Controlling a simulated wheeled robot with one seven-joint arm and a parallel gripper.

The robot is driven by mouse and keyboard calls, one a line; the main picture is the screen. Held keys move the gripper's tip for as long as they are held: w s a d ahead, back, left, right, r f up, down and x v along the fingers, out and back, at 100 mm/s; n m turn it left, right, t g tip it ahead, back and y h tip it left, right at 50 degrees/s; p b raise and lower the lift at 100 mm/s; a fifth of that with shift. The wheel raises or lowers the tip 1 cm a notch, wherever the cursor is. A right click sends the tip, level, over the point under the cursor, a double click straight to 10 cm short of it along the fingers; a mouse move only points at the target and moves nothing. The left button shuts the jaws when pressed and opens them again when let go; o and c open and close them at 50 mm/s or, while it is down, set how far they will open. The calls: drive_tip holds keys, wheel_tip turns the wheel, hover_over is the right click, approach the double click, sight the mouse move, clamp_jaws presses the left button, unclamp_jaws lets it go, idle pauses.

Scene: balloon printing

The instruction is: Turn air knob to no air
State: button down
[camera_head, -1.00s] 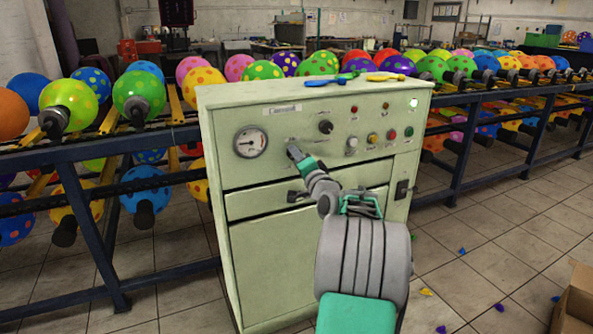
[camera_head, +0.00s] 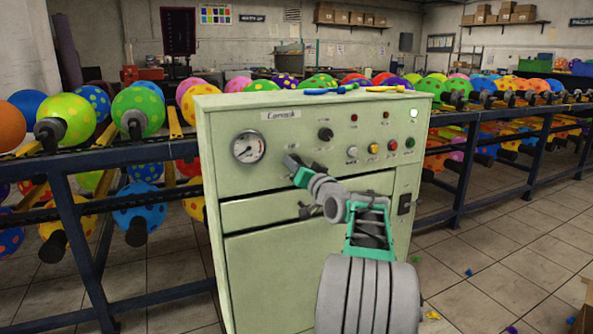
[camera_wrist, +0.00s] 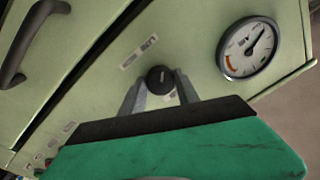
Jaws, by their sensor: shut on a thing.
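The pale green control cabinet (camera_head: 300,247) stands in front of me with a round pressure gauge (camera_head: 248,146) at its upper left. My gripper (camera_head: 291,161) reaches the panel just right of the gauge. In the wrist view my gripper (camera_wrist: 161,92) has its two grey fingers closed around a black knob (camera_wrist: 160,79) with a pale mark, beside the gauge (camera_wrist: 249,47). My gripper hides this knob in the head view. A second black knob (camera_head: 325,134) sits above and to the right, untouched. The lettering by the held knob is too small to read.
A red button (camera_head: 393,145), a yellow button (camera_head: 374,148) and other lamps sit right of my arm. A drawer handle (camera_head: 306,211) lies below my gripper. Racks of colourful balloons (camera_head: 137,111) stand on both sides. Deflated balloons (camera_head: 338,89) lie on the cabinet top.

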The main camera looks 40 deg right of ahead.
idle(0.4)
drive_tip(key=c, duration=0.9)
unclamp_jaws()
drive_tip(key=p+v, duration=0.1)
drive_tip(key=v, duration=0.6)
drive_tip(key=shift+s, duration=0.35)
drive_tip(key=shift+a+r, duration=0.1)
